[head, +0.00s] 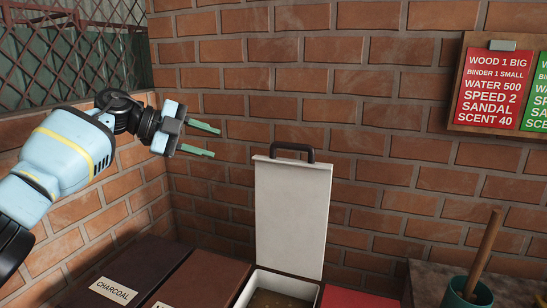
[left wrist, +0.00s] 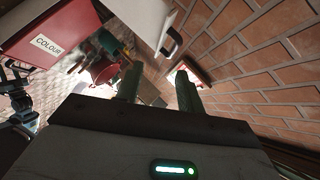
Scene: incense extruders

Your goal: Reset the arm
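My left gripper (head: 209,140) is raised in front of the brick wall at the left of the head view. Its two green fingers are apart, with nothing between them. The fingers also show in the left wrist view (left wrist: 158,88), spread apart and empty. The left arm reaches in from the left edge and touches nothing that I can see. My right gripper is not in the head view. A dark arm part shows at the left edge of the left wrist view, but I cannot make out a gripper there.
A bin with a raised white lid (head: 292,215) stands open below, with brown matter inside. A dark bin labelled CHARCOAL (head: 115,280), a brown bin (head: 200,275) and a red lid (head: 355,298) flank it. A teal pot (head: 467,293) holds a wooden handle. Recipe cards (head: 493,88) hang on the wall.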

